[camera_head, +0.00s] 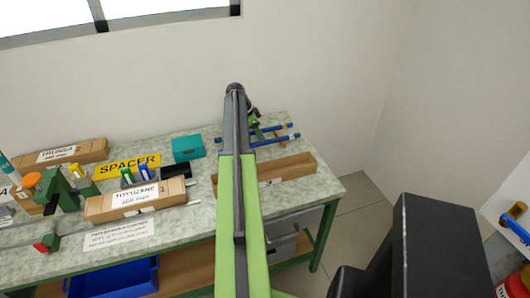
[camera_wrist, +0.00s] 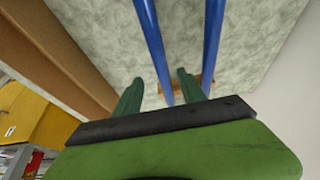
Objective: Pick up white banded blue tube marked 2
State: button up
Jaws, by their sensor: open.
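Two blue tubes lie side by side at the back right of the bench in the head view, a rear one (camera_head: 283,127) and a front one (camera_head: 277,140). My arm hides part of them. Both also show in the wrist view, a left tube (camera_wrist: 153,40) and a right tube (camera_wrist: 212,42). I cannot make out a white band or a number 2 on either. My gripper (camera_wrist: 160,78) is open and empty. In the wrist view the left tube runs between its fingers and the right tube lies outside the right finger. I cannot tell the height gap.
A small wooden support (camera_wrist: 178,88) shows by the tubes. A long open cardboard box (camera_head: 285,170) lies in front of them. A teal box (camera_head: 188,148), a yellow SPACER sign (camera_head: 128,166) and a labelled carton (camera_head: 135,201) stand to the left. The wall is close behind.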

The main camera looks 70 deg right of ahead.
aim_at(261, 144)
jog(key=b+x, duration=0.4)
jog(key=x, duration=0.1)
jog(key=shift+d+f+b, duration=0.2)
jog(key=shift+f+b, duration=0.05)
jog(key=shift+b, duration=0.15)
jog(key=shift+r, duration=0.2)
jog(key=shift+c, duration=0.5)
grip_shut()
